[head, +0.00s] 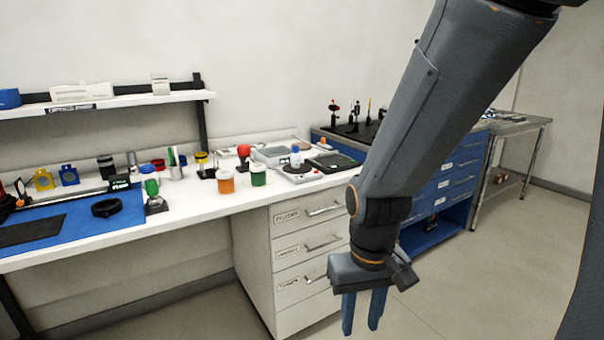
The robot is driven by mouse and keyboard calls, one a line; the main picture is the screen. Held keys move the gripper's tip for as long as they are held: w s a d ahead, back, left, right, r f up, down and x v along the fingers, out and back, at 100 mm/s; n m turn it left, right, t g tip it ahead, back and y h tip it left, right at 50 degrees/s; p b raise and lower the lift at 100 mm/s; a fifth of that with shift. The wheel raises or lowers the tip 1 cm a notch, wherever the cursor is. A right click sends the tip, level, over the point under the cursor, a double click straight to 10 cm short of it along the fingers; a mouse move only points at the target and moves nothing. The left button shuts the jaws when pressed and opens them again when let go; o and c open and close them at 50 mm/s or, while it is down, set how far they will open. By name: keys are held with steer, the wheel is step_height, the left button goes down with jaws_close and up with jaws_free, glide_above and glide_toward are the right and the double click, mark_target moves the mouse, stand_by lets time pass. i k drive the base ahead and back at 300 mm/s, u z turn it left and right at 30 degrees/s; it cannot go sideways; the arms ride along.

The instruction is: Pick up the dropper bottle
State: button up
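A small white and blue bottle (295,158) stands among the instruments near the right end of the white bench; it looks like the dropper bottle, but it is too small to be sure. It stands at or just behind a white device with a dark round plate (299,170). My gripper (362,312) hangs pointing down in front of the bench's right end, lower than the benchtop and to the right of the bottle. Its two blue fingers are apart with nothing between them.
An orange jar (226,182) and a green jar (258,176) stand left of the bottle, near the bench's front edge. A dark flat device (332,162) lies to its right. White drawers (308,245) are under the bench. The floor (470,270) at right is clear.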

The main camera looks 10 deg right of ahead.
mark_target(296, 159)
steer(key=z, duration=0.25)
steer(key=k, duration=0.25)
steer(key=u, duration=1.15)
steer(key=i, duration=1.25)
steer(key=z, duration=0.3)
